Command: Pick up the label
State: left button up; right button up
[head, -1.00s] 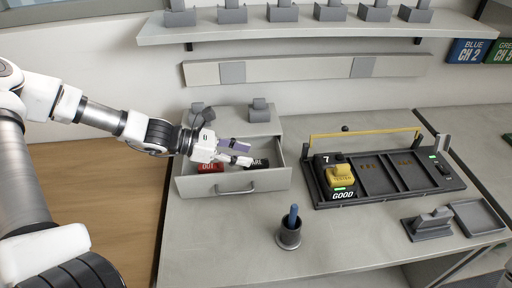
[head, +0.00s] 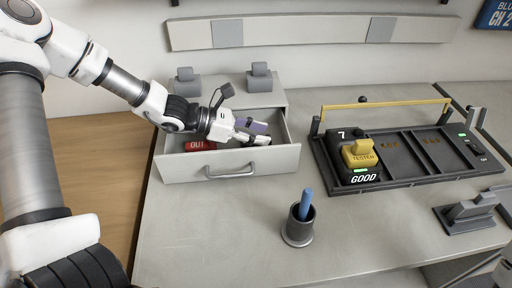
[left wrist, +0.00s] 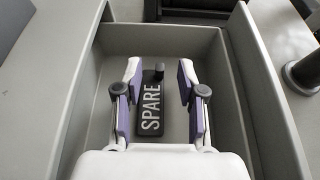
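A black label reading SPARE (left wrist: 151,108) lies flat on the floor of the open drawer in the left wrist view, with a small dark knob at its far end. My left gripper (left wrist: 160,75) is open, with one finger on each side of the label; I cannot see contact. In the head view my left gripper (head: 262,133) reaches into the drawer (head: 225,165) and hides the black label. A red label reading OUT (head: 200,145) lies in the drawer's left part. My right gripper is not in view.
The drawer's walls (left wrist: 257,90) stand close around my left gripper. A dark cup (head: 299,226) with a blue stick stands in front of the drawer. A charging rack (head: 400,160) with a yellow tester (head: 359,153) is to the right. The front counter is mostly clear.

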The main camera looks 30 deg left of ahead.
aim_at(269, 135)
pick_arm(q)
jog(key=x, duration=0.3)
jog(key=shift+f, duration=0.1)
jog(key=shift+a, duration=0.1)
grip_shut()
